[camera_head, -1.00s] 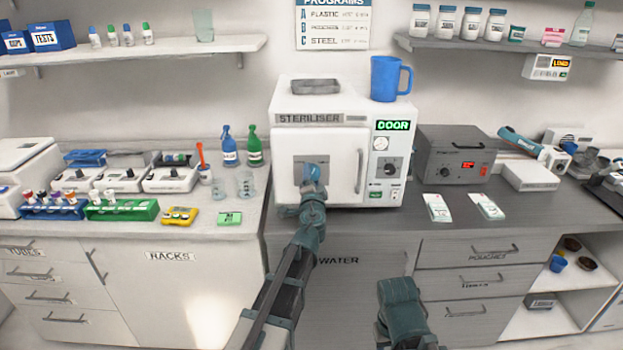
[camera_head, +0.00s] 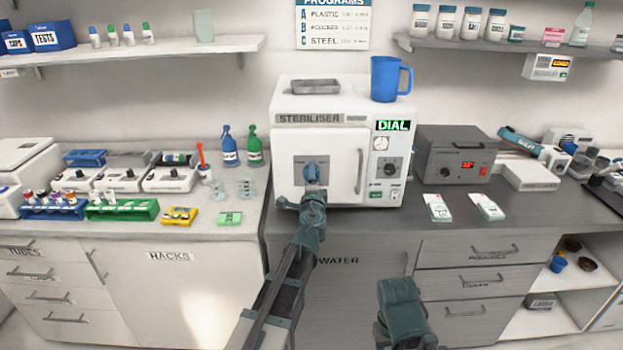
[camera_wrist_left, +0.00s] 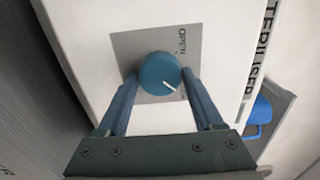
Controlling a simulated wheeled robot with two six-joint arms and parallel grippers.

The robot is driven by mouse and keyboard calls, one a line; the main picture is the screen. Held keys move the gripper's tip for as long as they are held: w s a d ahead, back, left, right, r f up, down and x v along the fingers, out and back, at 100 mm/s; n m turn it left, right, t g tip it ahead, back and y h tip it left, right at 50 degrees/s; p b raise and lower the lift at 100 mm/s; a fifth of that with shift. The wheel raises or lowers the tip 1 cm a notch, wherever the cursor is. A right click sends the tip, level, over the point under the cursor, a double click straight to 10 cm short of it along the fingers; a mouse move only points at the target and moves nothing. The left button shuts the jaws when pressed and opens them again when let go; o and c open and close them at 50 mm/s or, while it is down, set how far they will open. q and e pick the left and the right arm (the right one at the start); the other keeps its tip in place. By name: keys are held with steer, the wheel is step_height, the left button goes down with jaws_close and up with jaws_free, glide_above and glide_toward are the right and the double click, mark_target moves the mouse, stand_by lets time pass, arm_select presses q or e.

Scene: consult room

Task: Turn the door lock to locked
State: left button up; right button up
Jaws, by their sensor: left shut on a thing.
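The white steriliser (camera_head: 283,177) stands on the counter with its door closed flush, as far as I can see. Its door lock is a round blue knob (camera_head: 311,171) on a grey plate (camera_head: 326,162). In the left wrist view the knob (camera_wrist_left: 159,72) has a white mark pointing to the lower right, and the word OPEN is printed on the plate's upper right. My left gripper (camera_head: 313,187) is shut on the knob, one finger on each side. The steriliser's green display (camera_head: 393,125) reads DIAL.
A door handle (camera_head: 359,171) and a black dial (camera_head: 393,167) are right of the knob. A blue mug (camera_head: 385,79) and a grey tray (camera_head: 316,86) rest on top of the steriliser. A grey box (camera_head: 432,157) stands close on the right. Glassware (camera_head: 246,188) stands on the left counter.

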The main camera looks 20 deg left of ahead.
arm_select(q)
steer(key=o, duration=1.4)
steer(key=shift+c, duration=0.2)
steer(key=shift+s, duration=0.1)
